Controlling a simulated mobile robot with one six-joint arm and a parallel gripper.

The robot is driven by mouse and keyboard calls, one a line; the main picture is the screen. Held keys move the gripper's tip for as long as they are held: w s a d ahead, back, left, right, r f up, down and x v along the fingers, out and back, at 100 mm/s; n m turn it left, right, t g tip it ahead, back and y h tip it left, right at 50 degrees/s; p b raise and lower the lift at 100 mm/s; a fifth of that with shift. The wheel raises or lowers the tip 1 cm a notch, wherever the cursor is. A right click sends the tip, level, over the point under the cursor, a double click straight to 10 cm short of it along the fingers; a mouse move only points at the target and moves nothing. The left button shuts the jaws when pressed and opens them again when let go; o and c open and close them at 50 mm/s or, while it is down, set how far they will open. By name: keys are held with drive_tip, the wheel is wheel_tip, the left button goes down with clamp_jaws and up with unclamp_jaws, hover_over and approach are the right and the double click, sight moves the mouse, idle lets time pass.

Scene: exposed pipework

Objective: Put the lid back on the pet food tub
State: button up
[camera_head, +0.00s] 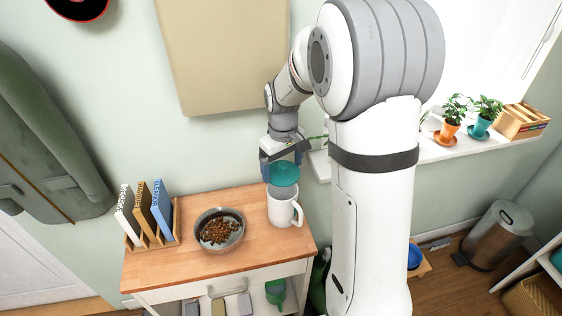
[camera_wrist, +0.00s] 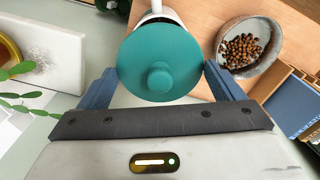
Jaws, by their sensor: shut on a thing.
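The lid (camera_head: 285,174) is a round teal disc with a knob. My gripper (camera_head: 281,162) is shut on the lid and holds it above the white pet food tub (camera_head: 284,210). The tub stands upright on the right part of the wooden cabinet top, with its handle to the right and its open mouth showing below the lid. In the wrist view the lid (camera_wrist: 160,62) sits between my two blue fingers and hides most of the tub (camera_wrist: 158,18). A dark part of the tub's opening shows past the lid's edge.
A bowl of brown kibble (camera_head: 220,230) stands left of the tub on the cabinet top (camera_head: 262,240). A wooden rack with upright books (camera_head: 147,215) is at the left end. A windowsill with potted plants (camera_head: 451,131) is at the right.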

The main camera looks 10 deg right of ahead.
drive_tip(key=shift+f+b, duration=1.8)
drive_tip(key=shift+f, duration=1)
drive_tip(key=shift+f+b, duration=0.15)
drive_tip(key=shift+b, duration=0.15)
drive_tip(key=o, duration=0.7)
drive_tip(key=shift+o, duration=0.2)
drive_tip(key=shift+r+p, duration=2.45)
drive_tip(key=shift+r, duration=1.1)
drive_tip(key=shift+c, duration=0.3)
